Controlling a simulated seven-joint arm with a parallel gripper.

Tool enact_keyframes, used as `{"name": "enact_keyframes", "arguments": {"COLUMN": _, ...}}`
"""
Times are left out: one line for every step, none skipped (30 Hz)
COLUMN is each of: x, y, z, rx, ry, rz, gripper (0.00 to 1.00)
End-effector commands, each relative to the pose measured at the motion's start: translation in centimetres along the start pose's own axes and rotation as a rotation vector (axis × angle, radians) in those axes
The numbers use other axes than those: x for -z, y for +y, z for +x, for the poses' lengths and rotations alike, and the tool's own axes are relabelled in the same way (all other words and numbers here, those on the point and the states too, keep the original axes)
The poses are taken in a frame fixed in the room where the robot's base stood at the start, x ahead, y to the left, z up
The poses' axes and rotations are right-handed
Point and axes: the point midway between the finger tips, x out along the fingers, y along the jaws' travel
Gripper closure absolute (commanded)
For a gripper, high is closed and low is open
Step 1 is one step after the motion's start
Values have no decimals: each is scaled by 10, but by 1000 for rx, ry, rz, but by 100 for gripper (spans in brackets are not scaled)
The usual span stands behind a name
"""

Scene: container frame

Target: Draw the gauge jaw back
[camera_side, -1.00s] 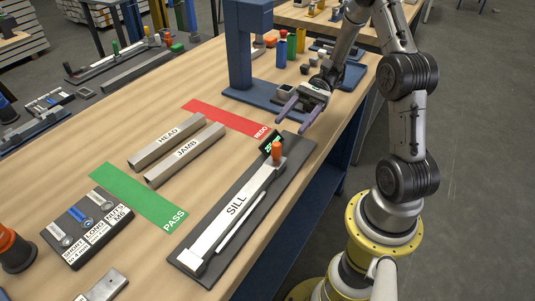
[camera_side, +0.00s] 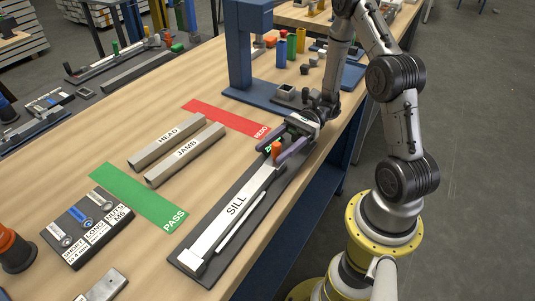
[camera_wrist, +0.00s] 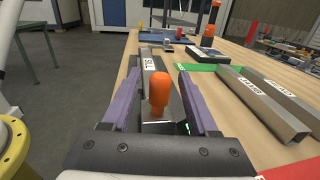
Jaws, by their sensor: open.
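The gauge lies on the table as a dark base (camera_side: 181,256) carrying a pale bar labelled SILL (camera_side: 235,206). Its sliding jaw at the far right end bears an upright orange knob (camera_side: 276,149), which also shows in the wrist view (camera_wrist: 159,92). A small display by the jaw is mostly hidden behind my gripper. My gripper (camera_side: 278,151) is open, with its purple fingers on either side of the orange knob; in the wrist view the fingers (camera_wrist: 160,98) stand apart with gaps to the knob.
HEAD (camera_side: 166,141) and JAMB (camera_side: 186,151) bars lie left of the gauge. A red REDO strip (camera_side: 220,115) and a green PASS strip (camera_side: 135,194) lie on the table. A blue stand (camera_side: 240,50) rises behind my gripper. A hardware tray (camera_side: 87,227) is at the front left.

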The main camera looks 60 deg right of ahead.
Motion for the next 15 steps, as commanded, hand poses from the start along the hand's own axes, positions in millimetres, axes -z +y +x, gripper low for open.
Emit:
{"name": "enact_keyframes", "arguments": {"x": 0, "y": 0, "z": 8, "rx": -4, "ry": -1, "rz": 1, "gripper": 40}}
{"name": "enact_keyframes", "arguments": {"x": 0, "y": 0, "z": 12, "rx": -3, "ry": -2, "rz": 0, "gripper": 40}}
{"name": "enact_keyframes", "arguments": {"x": 0, "y": 0, "z": 16, "rx": -3, "ry": -1, "rz": -1, "gripper": 40}}
{"name": "enact_keyframes", "arguments": {"x": 0, "y": 0, "z": 18, "rx": -2, "ry": -1, "rz": -1, "gripper": 40}}
{"name": "enact_keyframes", "arguments": {"x": 0, "y": 0, "z": 21, "rx": -2, "ry": -1, "rz": 0, "gripper": 40}}
{"name": "enact_keyframes", "arguments": {"x": 0, "y": 0, "z": 23, "rx": -2, "ry": 0, "rz": 0, "gripper": 40}}
{"name": "enact_keyframes", "arguments": {"x": 0, "y": 0, "z": 25, "rx": -1, "ry": 0, "rz": 0, "gripper": 40}}
{"name": "enact_keyframes", "arguments": {"x": 0, "y": 0, "z": 26, "rx": -1, "ry": 0, "rz": -1, "gripper": 40}}
{"name": "enact_keyframes", "arguments": {"x": 0, "y": 0, "z": 27, "rx": 0, "ry": 0, "rz": -1, "gripper": 40}}
{"name": "enact_keyframes", "arguments": {"x": 0, "y": 0, "z": 27, "rx": 0, "ry": 1, "rz": -1, "gripper": 40}}
{"name": "enact_keyframes", "arguments": {"x": 0, "y": 0, "z": 28, "rx": 0, "ry": 1, "rz": -1, "gripper": 40}}
{"name": "enact_keyframes", "arguments": {"x": 0, "y": 0, "z": 28, "rx": 1, "ry": 1, "rz": -2, "gripper": 40}}
{"name": "enact_keyframes", "arguments": {"x": 0, "y": 0, "z": 28, "rx": 1, "ry": 1, "rz": -2, "gripper": 40}}
{"name": "enact_keyframes", "arguments": {"x": 0, "y": 0, "z": 28, "rx": 1, "ry": 1, "rz": -2, "gripper": 40}}
{"name": "enact_keyframes", "arguments": {"x": 0, "y": 0, "z": 28, "rx": 1, "ry": 1, "rz": -2, "gripper": 40}}
